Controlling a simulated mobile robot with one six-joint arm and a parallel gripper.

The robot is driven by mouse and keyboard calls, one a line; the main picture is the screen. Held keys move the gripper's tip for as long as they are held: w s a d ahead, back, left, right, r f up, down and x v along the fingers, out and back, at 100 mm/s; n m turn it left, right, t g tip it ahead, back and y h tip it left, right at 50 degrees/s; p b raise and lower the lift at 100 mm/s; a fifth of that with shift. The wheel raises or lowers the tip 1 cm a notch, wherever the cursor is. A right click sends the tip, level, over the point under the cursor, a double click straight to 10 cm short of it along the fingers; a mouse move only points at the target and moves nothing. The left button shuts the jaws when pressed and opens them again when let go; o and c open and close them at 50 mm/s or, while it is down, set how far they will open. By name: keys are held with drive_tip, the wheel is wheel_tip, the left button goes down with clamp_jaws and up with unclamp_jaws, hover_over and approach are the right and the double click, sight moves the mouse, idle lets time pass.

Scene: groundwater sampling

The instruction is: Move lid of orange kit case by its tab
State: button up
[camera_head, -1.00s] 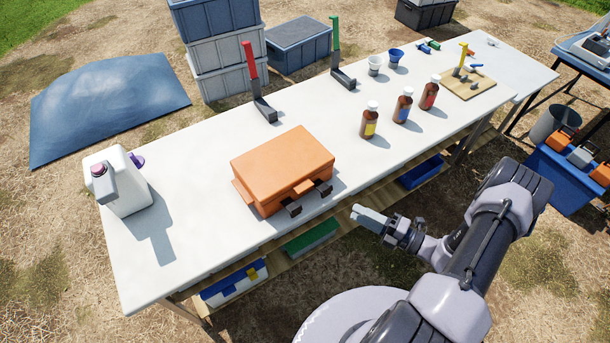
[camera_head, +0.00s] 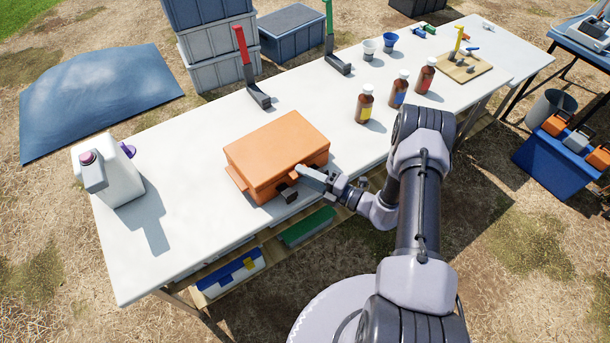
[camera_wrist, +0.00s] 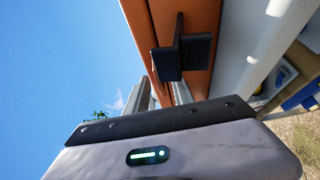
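The orange kit case (camera_head: 278,153) lies on the white table with its lid shut. Orange tabs stick out at its left end and front edge. One black bracket (camera_head: 289,194) shows at its front; the other is hidden behind my gripper. My gripper (camera_head: 304,172) is at the front right edge of the case, overlapping it in the head view; I cannot tell whether it touches. In the wrist view the orange case (camera_wrist: 189,18) is close ahead, with a black bracket (camera_wrist: 183,52) on it. The fingers' opening does not show clearly.
A white jug (camera_head: 128,185) stands at the table's left end. Red-handled (camera_head: 243,55) and green-handled (camera_head: 329,20) stands are at the back edge. Several brown bottles (camera_head: 398,92) stand right of the case. The white table (camera_head: 200,230) is clear between jug and case.

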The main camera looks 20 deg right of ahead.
clamp_jaws()
idle(1.4)
